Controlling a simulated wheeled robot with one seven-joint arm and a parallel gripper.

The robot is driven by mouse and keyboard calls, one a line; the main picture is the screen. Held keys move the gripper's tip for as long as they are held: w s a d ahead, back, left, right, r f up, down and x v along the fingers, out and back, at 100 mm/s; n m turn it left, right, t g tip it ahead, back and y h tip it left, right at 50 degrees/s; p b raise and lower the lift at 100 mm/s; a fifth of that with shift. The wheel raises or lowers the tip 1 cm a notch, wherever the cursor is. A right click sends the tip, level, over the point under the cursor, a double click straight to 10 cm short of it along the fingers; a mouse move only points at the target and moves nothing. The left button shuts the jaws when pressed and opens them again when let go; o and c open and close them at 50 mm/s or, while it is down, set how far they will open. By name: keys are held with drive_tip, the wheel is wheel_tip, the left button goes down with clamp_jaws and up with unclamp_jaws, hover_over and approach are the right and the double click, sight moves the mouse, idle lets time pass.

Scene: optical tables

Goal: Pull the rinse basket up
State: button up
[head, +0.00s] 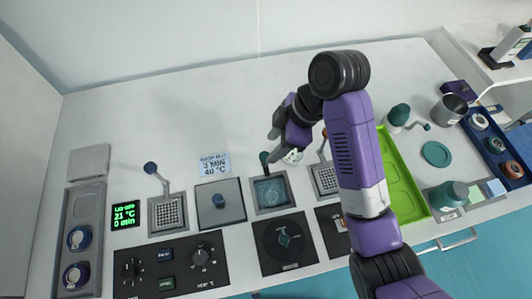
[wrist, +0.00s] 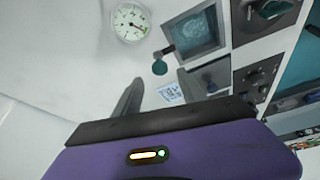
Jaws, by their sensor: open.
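In the head view, a square tank (head: 272,193) holds teal liquid, with a basket mesh faintly visible under the surface. A short dark handle with a teal ball knob (head: 264,157) rises at its back edge. In the wrist view, the same tank (wrist: 193,32) is near the top and the knob (wrist: 160,67) hangs off its edge. My gripper (head: 274,150) is just above and beside the knob in the head view. In the wrist view, my gripper (wrist: 168,88) has its fingers apart, with the knob beyond them. Nothing is between the fingers.
A lidded tank (head: 220,204) and a mesh basket with a blue knob (head: 168,214) stand left. Another mesh basket (head: 325,179) is right, partly behind my arm. A round gauge (head: 293,156) is close to my gripper. A green tray (head: 403,185) lies right. The back surface is clear.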

sight(264, 156)
drive_tip(key=x, duration=0.6)
drive_tip(key=shift+a+f+b, duration=0.2)
drive_tip(key=shift+f+b, duration=0.1)
drive_tip(key=shift+f, duration=0.05)
drive_tip(key=shift+c, duration=0.2)
clamp_jaws()
drive_tip(key=shift+r, duration=0.1)
idle(0.8)
